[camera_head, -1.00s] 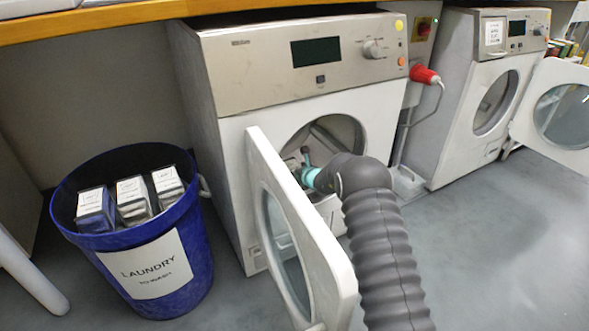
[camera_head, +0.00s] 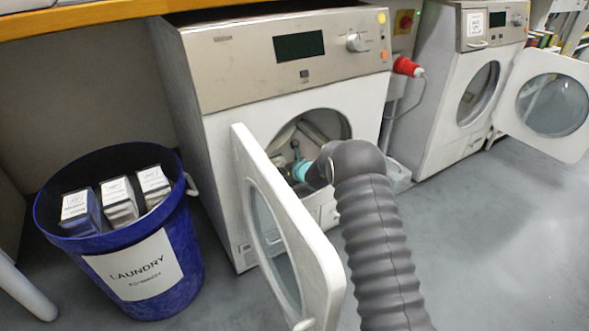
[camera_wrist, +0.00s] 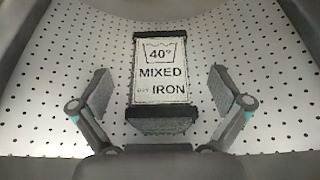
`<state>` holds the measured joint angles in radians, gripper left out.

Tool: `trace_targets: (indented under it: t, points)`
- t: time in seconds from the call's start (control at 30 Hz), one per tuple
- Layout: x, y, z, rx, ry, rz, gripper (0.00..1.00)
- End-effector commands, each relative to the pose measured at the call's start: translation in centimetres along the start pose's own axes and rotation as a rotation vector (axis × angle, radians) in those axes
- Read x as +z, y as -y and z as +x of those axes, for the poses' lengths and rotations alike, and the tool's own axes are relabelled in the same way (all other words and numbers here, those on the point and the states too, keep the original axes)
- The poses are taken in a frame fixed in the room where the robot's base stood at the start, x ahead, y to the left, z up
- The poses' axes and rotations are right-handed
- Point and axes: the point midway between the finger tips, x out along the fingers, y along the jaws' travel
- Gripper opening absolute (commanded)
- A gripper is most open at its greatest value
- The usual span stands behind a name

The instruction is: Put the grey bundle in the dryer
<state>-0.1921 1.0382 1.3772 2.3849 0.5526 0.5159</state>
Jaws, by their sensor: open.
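A grey bundle (camera_wrist: 160,126) with dark bands and a white label reading "40° MIXED DRY IRON" lies in a perforated metal drum in the wrist view. My gripper (camera_wrist: 160,88) is open, with one finger on each side of the bundle and a visible gap at both sides. In the head view my gripper (camera_head: 297,160) is inside the round opening of the near white machine (camera_head: 225,135). The bundle cannot be made out there. The near machine's door (camera_head: 295,235) stands open. Whether this machine is the dryer cannot be read.
A blue laundry bin (camera_head: 185,255) holding several labelled bundles stands at left. A second white machine (camera_head: 430,125) with an open door (camera_head: 552,105) is at right. A wooden counter edge (camera_head: 90,22) runs above. The floor at right is clear.

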Motion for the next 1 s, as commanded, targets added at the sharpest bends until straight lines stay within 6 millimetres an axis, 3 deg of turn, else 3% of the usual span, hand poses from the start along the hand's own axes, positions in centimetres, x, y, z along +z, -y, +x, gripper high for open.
trace_targets:
  t: [0.3,0.5,1.0]
  points:
    - [0.2,0.1,-5.9,-0.002,0.001,0.001,1.00]
    - [0.1,0.0,-8.5,-0.001,0.001,0.001,1.00]
    - [0.0,0.0,-9.5,-0.001,0.001,0.000,1.00]
